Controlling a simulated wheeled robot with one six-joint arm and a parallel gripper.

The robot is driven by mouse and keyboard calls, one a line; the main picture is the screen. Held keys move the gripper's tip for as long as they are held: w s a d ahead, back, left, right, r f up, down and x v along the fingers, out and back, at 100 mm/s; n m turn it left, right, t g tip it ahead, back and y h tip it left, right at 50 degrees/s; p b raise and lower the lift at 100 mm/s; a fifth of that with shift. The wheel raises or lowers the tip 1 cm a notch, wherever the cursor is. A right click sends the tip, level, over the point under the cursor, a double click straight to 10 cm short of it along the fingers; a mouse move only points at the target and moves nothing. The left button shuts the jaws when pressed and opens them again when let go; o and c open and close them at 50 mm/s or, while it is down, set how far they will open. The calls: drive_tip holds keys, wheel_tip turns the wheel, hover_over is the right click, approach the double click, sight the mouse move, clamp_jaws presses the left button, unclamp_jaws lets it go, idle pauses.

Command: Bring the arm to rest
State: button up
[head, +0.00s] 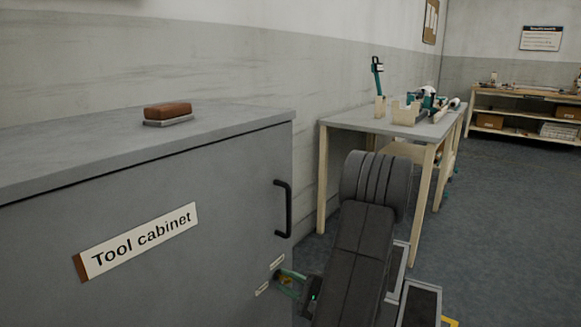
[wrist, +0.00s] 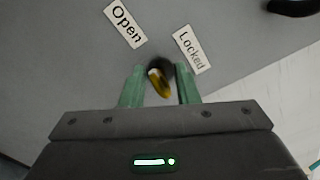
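My arm (head: 360,240) reaches low in front of the grey tool cabinet (head: 235,210). My gripper (head: 290,280), with green fingers, is close to the cabinet's front near its lower right edge. In the wrist view my gripper (wrist: 161,72) is open, its fingers on either side of a yellow, brass-like key or knob (wrist: 159,84) at a dark round lock (wrist: 160,65). Narrow gaps show between the fingers and the yellow piece. An "Open" label (wrist: 125,24) and a "Locked" label (wrist: 192,50) are beside the lock.
The cabinet has a black handle (head: 284,208); a brown-topped block (head: 168,113) lies on top. A table (head: 385,125) with several tools stands behind my arm, a workbench (head: 525,95) at the far right. The floor (head: 500,210) at right is clear.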

drive_tip(key=m+p, duration=0.3)
drive_tip(key=p, duration=0.1)
drive_tip(key=r+m+p, duration=0.1)
drive_tip(key=m+p, duration=0.3)
drive_tip(key=shift+w+d+p, duration=0.15)
drive_tip(key=shift+w+p, duration=0.05)
drive_tip(key=shift+p, duration=0.1)
drive_tip(key=m+p, duration=0.3)
drive_tip(key=shift+w, duration=0.1)
drive_tip(key=shift+w+d+f+m+p, duration=0.1)
drive_tip(key=shift+f+m+p, duration=0.1)
drive_tip(key=shift+m+p, duration=0.65)
